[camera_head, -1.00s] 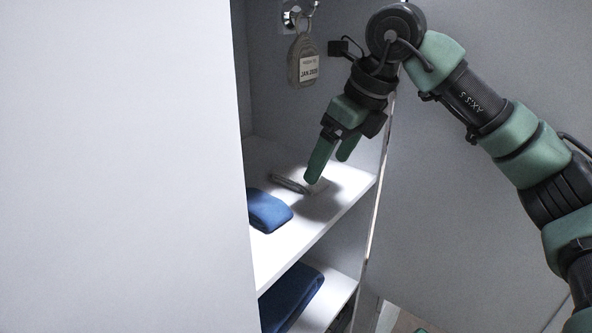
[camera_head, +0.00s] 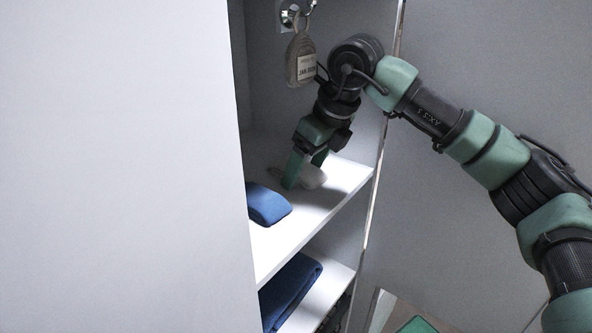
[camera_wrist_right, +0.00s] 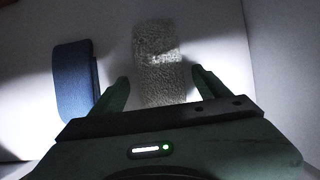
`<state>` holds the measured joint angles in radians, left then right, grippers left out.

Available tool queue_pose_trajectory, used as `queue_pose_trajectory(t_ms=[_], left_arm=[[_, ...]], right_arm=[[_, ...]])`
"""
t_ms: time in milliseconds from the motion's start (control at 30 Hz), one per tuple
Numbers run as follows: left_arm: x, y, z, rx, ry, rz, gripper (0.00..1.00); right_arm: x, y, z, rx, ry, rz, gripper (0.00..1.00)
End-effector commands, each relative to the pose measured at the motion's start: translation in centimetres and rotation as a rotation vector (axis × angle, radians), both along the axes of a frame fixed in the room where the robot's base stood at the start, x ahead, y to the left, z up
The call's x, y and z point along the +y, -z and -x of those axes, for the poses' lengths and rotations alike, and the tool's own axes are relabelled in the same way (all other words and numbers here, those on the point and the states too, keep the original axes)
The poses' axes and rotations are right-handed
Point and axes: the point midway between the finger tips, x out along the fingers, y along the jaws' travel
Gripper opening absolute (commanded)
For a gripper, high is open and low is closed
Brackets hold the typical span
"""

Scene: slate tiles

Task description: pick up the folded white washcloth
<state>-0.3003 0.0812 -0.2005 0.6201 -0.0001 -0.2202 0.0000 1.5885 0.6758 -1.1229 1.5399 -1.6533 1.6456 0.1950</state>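The folded white washcloth (camera_head: 312,178) lies on the upper shelf of the cabinet, partly hidden by my gripper in the head view. In the wrist view the washcloth (camera_wrist_right: 158,50) is a pale, fuzzy, narrow strip. My right gripper (camera_head: 304,173) is low over the shelf at the washcloth. In the wrist view its fingers are open, one on each side of the near end of the washcloth, with gaps on both sides. Nothing is held. Whether the tips touch the shelf I cannot tell. My left gripper is not in view.
A folded blue cloth (camera_head: 268,205) lies left of the washcloth on the same shelf (camera_head: 300,231). A larger dark blue cloth (camera_head: 289,292) lies on the lower shelf. A tag (camera_head: 301,60) hangs from a hook above. A large white panel (camera_head: 120,170) fills the left.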

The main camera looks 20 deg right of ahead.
Motion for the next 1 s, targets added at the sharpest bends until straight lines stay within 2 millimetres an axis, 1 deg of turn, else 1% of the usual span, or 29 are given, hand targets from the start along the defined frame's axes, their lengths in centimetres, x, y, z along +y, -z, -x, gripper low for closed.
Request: queue_pose_trajectory(t_ms=[33,67,100,167,200,467,567,667,833,867,1000], left_arm=[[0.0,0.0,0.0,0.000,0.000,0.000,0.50],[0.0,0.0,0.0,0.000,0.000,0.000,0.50],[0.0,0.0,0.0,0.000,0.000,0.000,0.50],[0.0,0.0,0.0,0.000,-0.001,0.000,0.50],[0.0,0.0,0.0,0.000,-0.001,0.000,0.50],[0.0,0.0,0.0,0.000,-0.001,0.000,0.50],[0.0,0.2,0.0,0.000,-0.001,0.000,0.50],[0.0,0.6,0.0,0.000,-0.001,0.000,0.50],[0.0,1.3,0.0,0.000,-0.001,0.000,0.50],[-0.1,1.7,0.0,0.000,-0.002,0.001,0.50],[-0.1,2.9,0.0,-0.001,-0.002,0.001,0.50]], right_arm=[[0.0,0.0,0.0,0.000,0.000,0.000,0.60],[0.0,0.0,0.0,0.000,0.000,0.000,0.51],[0.0,0.0,0.0,0.000,0.000,0.000,0.40],[0.0,0.0,0.0,0.000,0.000,0.000,0.23],[0.0,0.0,0.0,0.000,0.000,0.000,0.17],[0.0,-0.1,0.0,-0.001,0.000,-0.001,0.17],[0.0,-0.6,0.0,-0.003,0.000,-0.001,0.17],[0.0,-1.4,-0.1,-0.004,0.000,-0.002,0.17],[0.1,-3.8,-0.1,-0.006,-0.001,-0.003,0.17],[-0.6,-3.3,0.5,-0.002,0.001,-0.001,0.17],[-2.5,-3.2,3.0,-0.002,0.002,0.000,0.17]])
